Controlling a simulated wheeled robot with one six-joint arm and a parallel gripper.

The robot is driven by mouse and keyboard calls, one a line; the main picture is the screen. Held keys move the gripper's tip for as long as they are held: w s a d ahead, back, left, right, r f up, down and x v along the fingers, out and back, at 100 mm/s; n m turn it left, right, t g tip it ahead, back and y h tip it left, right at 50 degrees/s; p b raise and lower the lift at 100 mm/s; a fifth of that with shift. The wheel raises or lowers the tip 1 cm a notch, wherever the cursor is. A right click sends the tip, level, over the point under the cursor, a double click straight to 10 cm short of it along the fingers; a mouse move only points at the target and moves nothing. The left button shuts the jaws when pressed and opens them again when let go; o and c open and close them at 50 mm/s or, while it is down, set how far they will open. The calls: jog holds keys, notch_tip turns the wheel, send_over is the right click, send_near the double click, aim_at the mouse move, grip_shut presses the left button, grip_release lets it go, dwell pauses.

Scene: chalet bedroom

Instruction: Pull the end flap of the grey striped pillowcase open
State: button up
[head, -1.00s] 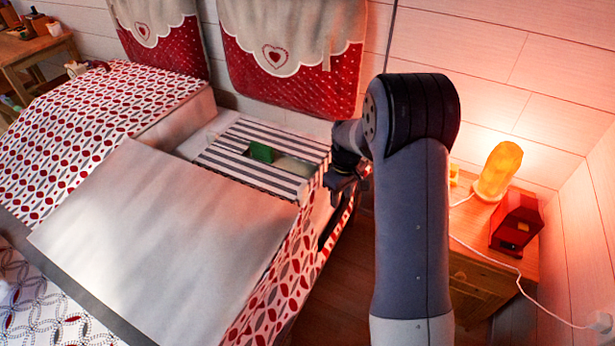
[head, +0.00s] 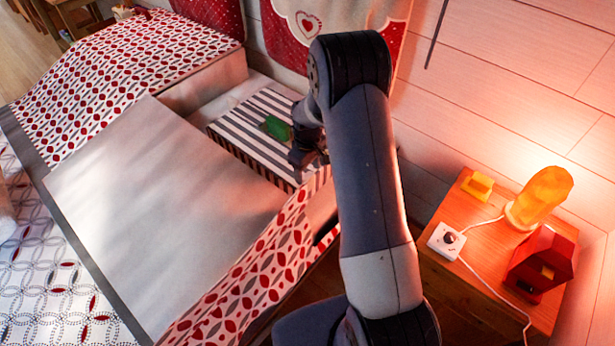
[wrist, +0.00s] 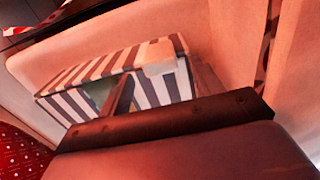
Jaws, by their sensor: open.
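The grey striped pillowcase (head: 240,128) lies flat on the bed at the wall end, with a small green thing (head: 278,128) on its upper face. The pillowcase fills the middle of the wrist view (wrist: 75,103), with its striped end facing my gripper. A pale patch (wrist: 160,58) shows at its upper edge there; I cannot tell whether it is the flap. My gripper (head: 305,158) is at the right end of the pillowcase, partly hidden by my arm. In the wrist view its fingers (wrist: 165,84) are spread apart in front of the striped end, with nothing seen held between them.
A folded-back pale cover (head: 150,180) lies across the bed in front of the pillowcase. A patterned red and white cover (head: 130,75) is raised at the left. A wooden nightstand (head: 440,222) with a glowing lamp (head: 540,195) and red box (head: 543,262) stands at the right.

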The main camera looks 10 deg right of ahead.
aim_at(308, 176)
jog(key=shift+f, duration=2.1)
jog(key=shift+c, duration=0.2)
grip_shut()
jog(key=shift+s+d, duration=0.1)
jog(key=shift+s, duration=0.05)
